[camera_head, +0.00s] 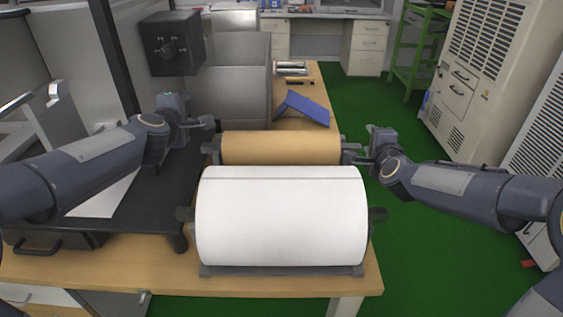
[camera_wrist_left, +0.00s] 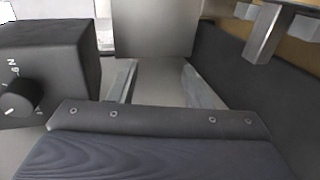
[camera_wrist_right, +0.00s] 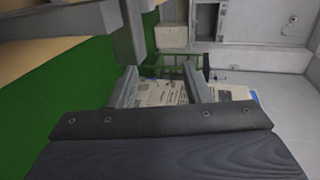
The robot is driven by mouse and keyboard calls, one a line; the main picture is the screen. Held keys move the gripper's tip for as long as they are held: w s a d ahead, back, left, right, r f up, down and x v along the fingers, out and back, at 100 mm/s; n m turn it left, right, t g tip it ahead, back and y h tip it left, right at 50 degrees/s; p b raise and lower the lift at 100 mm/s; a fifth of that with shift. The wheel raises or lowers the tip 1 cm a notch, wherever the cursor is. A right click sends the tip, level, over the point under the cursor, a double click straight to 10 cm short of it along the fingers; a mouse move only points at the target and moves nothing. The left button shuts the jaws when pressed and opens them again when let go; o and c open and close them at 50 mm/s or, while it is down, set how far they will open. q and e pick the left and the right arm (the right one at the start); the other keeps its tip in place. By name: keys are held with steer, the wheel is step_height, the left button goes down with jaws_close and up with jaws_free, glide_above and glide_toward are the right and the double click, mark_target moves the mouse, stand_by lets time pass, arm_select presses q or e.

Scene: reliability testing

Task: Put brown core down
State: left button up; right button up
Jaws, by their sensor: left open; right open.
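The brown core (camera_head: 281,148) is a tan cylinder lying level behind the white roll (camera_head: 281,217) in the head view. It seems to rest on a dark stand with end supports, and its lower front is hidden by the white roll. My left gripper (camera_head: 206,124) is open and empty, left of the core's left end and apart from it. In the left wrist view its fingers (camera_wrist_left: 155,85) are spread with nothing between them. My right gripper (camera_head: 369,148) is open beside the core's right end. In the right wrist view its fingers (camera_wrist_right: 160,88) are spread and empty.
A wooden table (camera_head: 290,284) carries the rolls. A black control box with a knob (camera_head: 175,44) and a grey metal housing (camera_head: 230,80) stand behind my left gripper. A blue folder (camera_head: 304,108) lies behind the core. Green floor is open on the right.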

arm_select(q)
steer(key=shift+r, duration=0.65)
arm_select(e)
step_height(320, 180, up, 10)
stand_by(0.6)
